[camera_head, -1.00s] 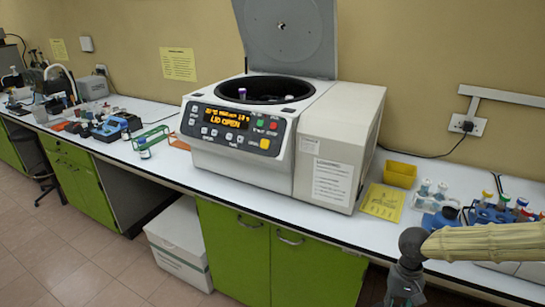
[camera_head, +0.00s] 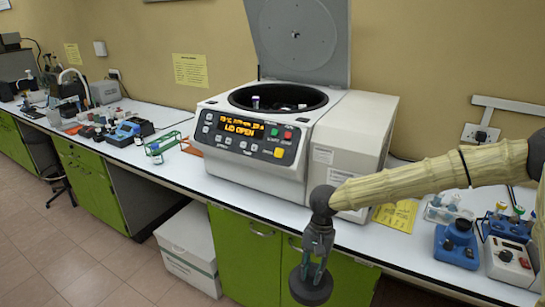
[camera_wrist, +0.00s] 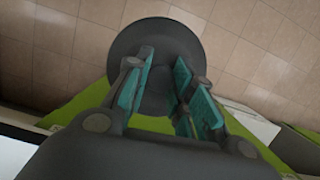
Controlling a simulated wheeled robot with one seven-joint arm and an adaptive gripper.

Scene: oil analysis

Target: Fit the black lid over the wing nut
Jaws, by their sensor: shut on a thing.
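My gripper (camera_head: 315,262) hangs in front of the bench, before the green cupboard doors. It is shut on the round black lid (camera_head: 311,286), which hangs below the fingers. In the wrist view the lid (camera_wrist: 155,30) is a dark disc with a knob between the teal finger pads of my gripper (camera_wrist: 163,80). The centrifuge (camera_head: 253,140) stands on the bench, up and to the left of the gripper, with its hinged cover (camera_head: 297,35) raised. Its bowl (camera_head: 278,92) is open. The wing nut cannot be made out in the dark bowl.
A purple-capped tube (camera_head: 256,102) shows in the bowl. A green rack (camera_head: 162,143) is left of the centrifuge. A white box (camera_head: 188,250) is on the floor. The arm crosses before the centrifuge's right side.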

